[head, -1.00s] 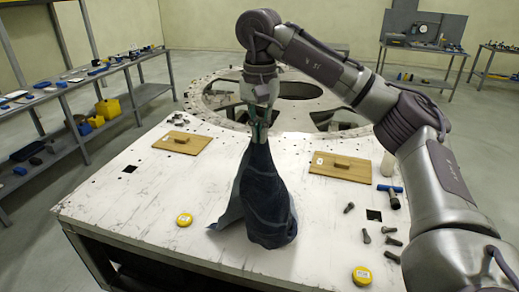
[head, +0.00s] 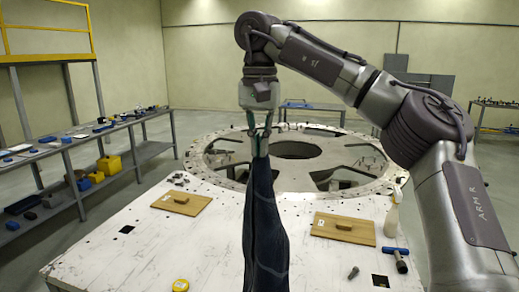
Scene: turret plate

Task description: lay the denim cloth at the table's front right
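The dark blue denim cloth (head: 264,225) hangs in long folds from my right gripper (head: 260,143) in the head view. The gripper's fingers are shut on the cloth's top end. The cloth hangs over the middle of the white table (head: 120,262), and its lower end runs out of the bottom of the picture, so I cannot tell whether it touches the table. The table's front edge and most of its front right are out of view. My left gripper does not show.
Two wooden boards with handles lie left (head: 195,204) and right (head: 330,230). A yellow tape measure (head: 181,285), a blue-handled hammer (head: 398,258), a bolt (head: 353,272) and a pale bottle (head: 391,220) are on the table. A large turret ring (head: 215,170) stands behind.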

